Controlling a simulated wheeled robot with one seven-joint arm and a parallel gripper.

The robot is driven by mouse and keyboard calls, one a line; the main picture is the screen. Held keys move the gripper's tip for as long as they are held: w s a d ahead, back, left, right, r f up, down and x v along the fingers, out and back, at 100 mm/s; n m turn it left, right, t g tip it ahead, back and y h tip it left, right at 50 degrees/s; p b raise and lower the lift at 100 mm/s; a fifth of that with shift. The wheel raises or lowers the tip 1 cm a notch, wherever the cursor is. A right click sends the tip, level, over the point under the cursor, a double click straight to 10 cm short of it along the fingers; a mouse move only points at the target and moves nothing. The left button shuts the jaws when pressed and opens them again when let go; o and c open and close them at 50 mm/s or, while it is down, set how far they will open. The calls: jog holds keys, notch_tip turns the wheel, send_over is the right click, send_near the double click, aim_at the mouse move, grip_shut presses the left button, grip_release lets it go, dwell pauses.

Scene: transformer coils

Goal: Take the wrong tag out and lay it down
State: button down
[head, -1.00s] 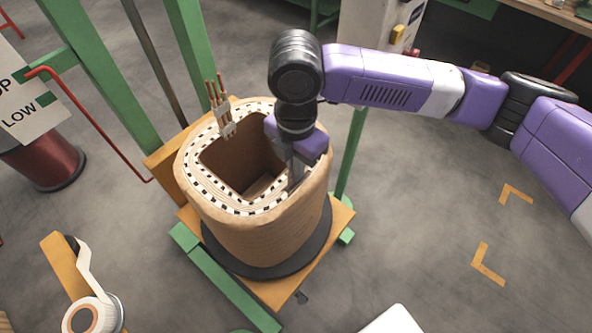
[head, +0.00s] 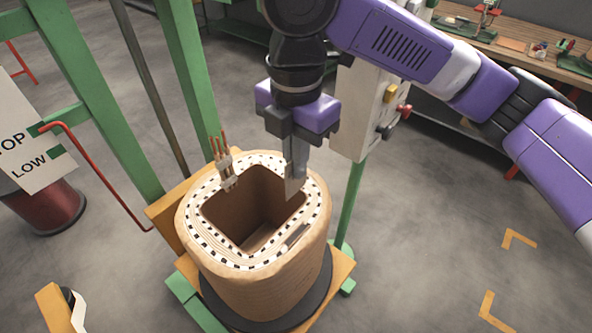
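The wound coil (head: 262,285) stands upright, with a white ring of black-marked spacers (head: 222,247) around its open core. A small grey-brown strip (head: 296,237) shows on the near right of the top ring; it may be a tag, but I cannot read it or tell whether it lies flat or sits in a gap. My gripper (head: 295,185) points down above the right side of the coil opening, apart from that strip. Its fingers overlap in this view, so their gap and anything between them cannot be made out.
Copper-coloured leads (head: 217,150) stick up at the coil's back left. Green frame posts (head: 192,75) and a red bent bar (head: 95,165) stand at the left. A pale control box (head: 368,110) is behind my arm.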

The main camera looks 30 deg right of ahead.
jog(key=shift+r+p, duration=3.5)
jog(key=shift+s+f, duration=0.1)
